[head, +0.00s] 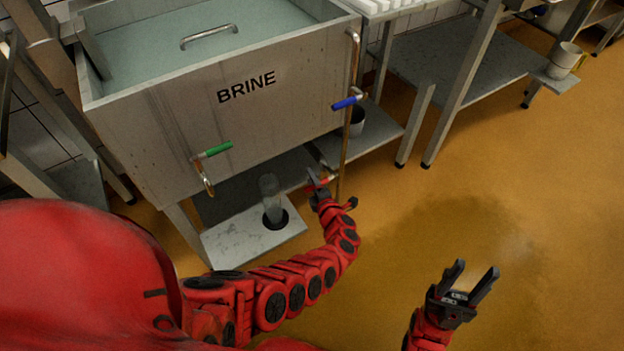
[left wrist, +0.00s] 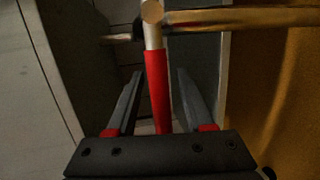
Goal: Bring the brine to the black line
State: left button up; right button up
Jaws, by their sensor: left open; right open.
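A steel tank marked BRINE (head: 247,88) holds pale grey-green liquid (head: 205,40). A green-handled valve (head: 217,149) sits on its front above a spout. A blue-handled valve (head: 346,102) is on the pipe at its right corner. A red valve handle (head: 316,181) is low, beside that pipe. My left gripper (head: 318,184) is at the red handle. In the left wrist view the red handle (left wrist: 157,85) lies between its open fingers, not clamped. A clear cylinder (head: 268,188) stands below the tank. My right gripper (head: 470,284) is open and empty. I cannot make out a black line.
The cylinder stands on a low steel shelf (head: 228,242) at a dark round spot. Steel tables (head: 458,55) stand at the back, with a cup (head: 565,58) on a small ledge. The ochre floor (head: 500,190) is open at right.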

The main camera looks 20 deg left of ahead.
pick_arm(q)
jog(key=p+v, duration=0.4)
jog(key=v, duration=1.3)
jog(key=shift+s+d+r, duration=0.1)
jog(key=shift+s, duration=0.05)
dwell(1.0)
